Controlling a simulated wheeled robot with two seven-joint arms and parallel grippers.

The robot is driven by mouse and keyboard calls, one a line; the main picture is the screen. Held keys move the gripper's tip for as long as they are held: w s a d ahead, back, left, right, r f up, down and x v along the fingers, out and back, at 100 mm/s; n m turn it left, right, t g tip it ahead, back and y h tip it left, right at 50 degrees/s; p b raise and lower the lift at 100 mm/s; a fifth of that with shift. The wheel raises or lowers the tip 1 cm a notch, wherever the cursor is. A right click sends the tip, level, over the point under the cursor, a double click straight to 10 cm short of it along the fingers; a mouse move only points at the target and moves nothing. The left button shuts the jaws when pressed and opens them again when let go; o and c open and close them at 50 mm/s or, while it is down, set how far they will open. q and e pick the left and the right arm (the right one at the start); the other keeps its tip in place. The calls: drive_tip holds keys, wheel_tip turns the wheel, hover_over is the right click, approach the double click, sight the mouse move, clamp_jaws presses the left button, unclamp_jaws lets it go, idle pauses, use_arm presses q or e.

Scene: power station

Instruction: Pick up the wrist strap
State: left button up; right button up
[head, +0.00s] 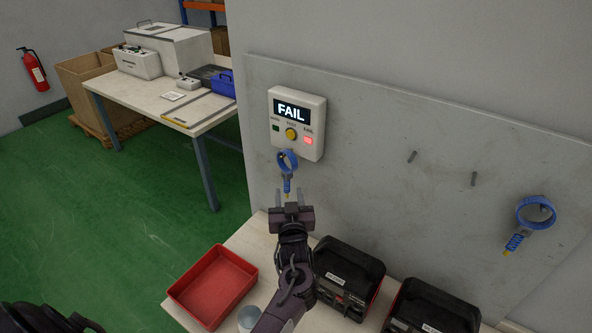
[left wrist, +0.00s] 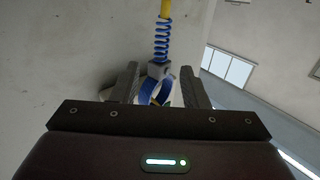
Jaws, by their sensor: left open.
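A blue wrist strap (head: 287,161) hangs on the grey wall panel just below the white tester box (head: 298,124), whose screen reads FAIL with a red light lit. Its coiled cord and yellow tip hang down. In the left wrist view its coiled cord (left wrist: 161,42), grey clasp and blue band (left wrist: 150,90) show between the fingers. My left gripper (head: 288,196) is open, just below the strap, with fingers pointing toward it; contact cannot be told. A second blue wrist strap (head: 535,212) hangs on the panel at the right. My right gripper is not in view.
Below the panel, a workbench holds a red tray (head: 213,287), black cases (head: 348,275) (head: 432,309) and a grey cylinder (head: 248,318) beside my arm. Two bare pegs (head: 412,156) (head: 474,179) stick out of the panel. Another table (head: 165,99) with equipment stands back left.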

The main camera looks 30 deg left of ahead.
sight(287, 183)
use_arm(q)
drive_tip(key=shift+w+a+f+b, duration=0.2)
drive_tip(key=shift+w+a+b, duration=0.15)
drive_tip(key=shift+w+a, duration=0.45)
drive_tip(key=shift+w, duration=0.2)
drive_tip(key=b+x, duration=0.3)
drive_tip(key=x, duration=0.1)
drive_tip(key=shift+w, duration=0.35)
drive_tip(key=shift+r, duration=0.1)
drive_tip(key=shift+c, duration=0.9)
clamp_jaws()
